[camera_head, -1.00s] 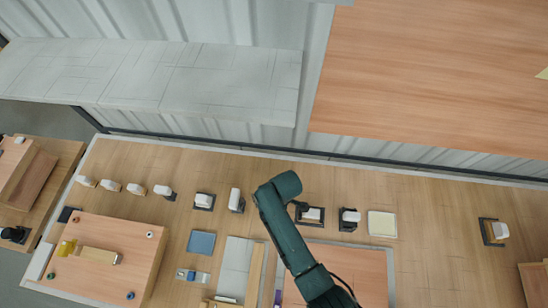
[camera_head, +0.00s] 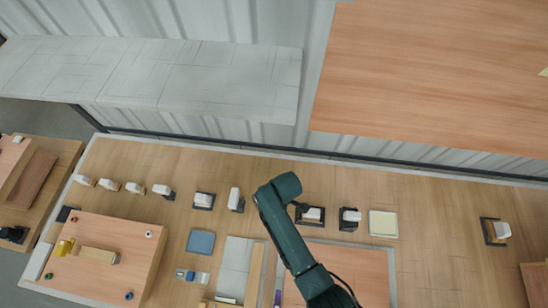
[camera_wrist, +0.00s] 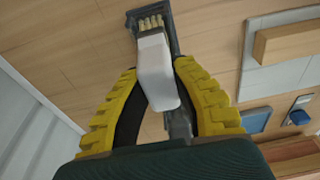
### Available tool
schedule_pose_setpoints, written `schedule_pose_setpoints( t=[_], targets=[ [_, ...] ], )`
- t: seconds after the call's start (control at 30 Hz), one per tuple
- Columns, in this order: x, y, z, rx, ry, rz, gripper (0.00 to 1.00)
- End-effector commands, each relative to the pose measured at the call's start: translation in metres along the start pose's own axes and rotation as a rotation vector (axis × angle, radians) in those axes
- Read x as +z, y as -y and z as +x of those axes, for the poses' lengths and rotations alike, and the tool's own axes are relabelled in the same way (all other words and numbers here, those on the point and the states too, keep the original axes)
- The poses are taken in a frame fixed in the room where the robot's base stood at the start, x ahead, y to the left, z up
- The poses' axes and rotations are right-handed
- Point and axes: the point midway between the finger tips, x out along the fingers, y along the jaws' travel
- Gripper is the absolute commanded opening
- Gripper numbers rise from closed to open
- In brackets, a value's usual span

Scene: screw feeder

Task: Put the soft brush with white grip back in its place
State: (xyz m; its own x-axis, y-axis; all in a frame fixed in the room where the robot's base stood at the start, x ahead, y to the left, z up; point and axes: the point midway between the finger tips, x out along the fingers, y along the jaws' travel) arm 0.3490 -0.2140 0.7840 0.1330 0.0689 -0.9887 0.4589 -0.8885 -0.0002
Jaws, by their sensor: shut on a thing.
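In the wrist view, my gripper (camera_wrist: 155,100) has its yellow ribbed fingers on either side of a brush with a white grip (camera_wrist: 157,75) and is shut on it. Pale tan bristles (camera_wrist: 150,23) show at the brush's far end. They overlap a dark holder (camera_wrist: 172,28) in the picture; I cannot tell whether the brush touches or sits in it. In the head view, my green arm hides the gripper and the held brush.
In the head view, several white-topped brushes stand along the back, including one with a dark base (camera_head: 236,200) left of my arm. A blue square (camera_head: 200,242) and a pale tray (camera_head: 233,268) lie nearer. The bench's right part is mostly clear. A corrugated wall rises behind.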

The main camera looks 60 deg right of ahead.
Motion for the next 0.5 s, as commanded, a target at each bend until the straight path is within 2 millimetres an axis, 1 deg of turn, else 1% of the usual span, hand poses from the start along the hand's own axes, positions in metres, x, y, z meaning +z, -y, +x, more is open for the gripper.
schedule_pose_setpoints(
  t=[0.1, 0.13, 0.2, 0.23, 0.5],
  targets=[
    [0.0002, -0.0003, 0.0028, 0.001, -0.001, 0.0, 0.0],
    [0.0, -0.0004, 0.0019, 0.001, -0.001, 0.0, 0.32],
    [0.0, -0.0003, 0.0017, 0.001, -0.001, 0.0, 0.45],
    [0.0, -0.0003, 0.0017, 0.001, -0.001, 0.0, 0.49],
    [0.0003, 0.0, 0.0016, 0.0, 0.0, 0.0, 0.49]
  ],
)
